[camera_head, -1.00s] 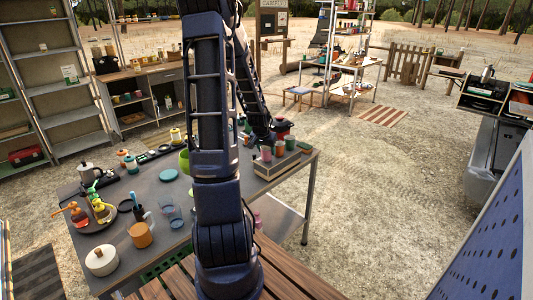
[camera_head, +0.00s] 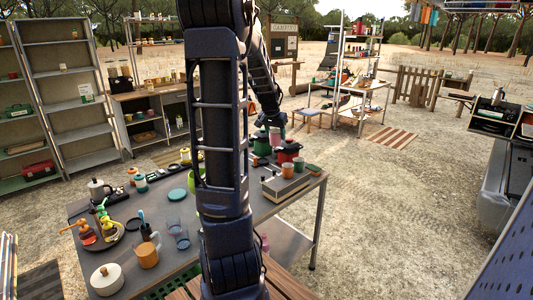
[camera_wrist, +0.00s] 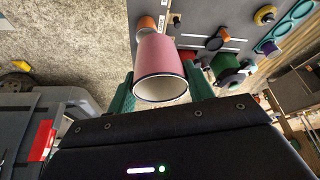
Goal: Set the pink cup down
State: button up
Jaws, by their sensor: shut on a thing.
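The pink cup (camera_wrist: 160,62) is held between the green fingers of my gripper (camera_wrist: 160,82) in the wrist view, its open rim towards the camera. The cup is small and partly hidden there. In the wrist view the orange cup (camera_wrist: 147,23) shows just beyond the pink one.
A red pot (camera_head: 288,152) stands behind the box. A white pot (camera_head: 108,279), an orange mug (camera_head: 148,256) and a teal disc (camera_head: 177,195) are on the table's left part. My arm hides the table's middle. Shelves (camera_head: 77,95) stand at the back left.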

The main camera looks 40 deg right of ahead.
jog(key=w+a+f+m+g, duration=0.1)
jog(key=w+a+f+m, duration=0.2)
jog(key=w, duration=0.7)
jog(key=w+a+f+m+g, duration=0.1)
jog(key=w+a+f, duration=0.35)
jog(key=w, duration=0.65)
jog(key=f, duration=2)
jog(key=shift+d, duration=0.3)
jog(key=shift+f, duration=0.15)
jog(key=o, duration=0.9)
jog(key=shift+o, duration=0.4)
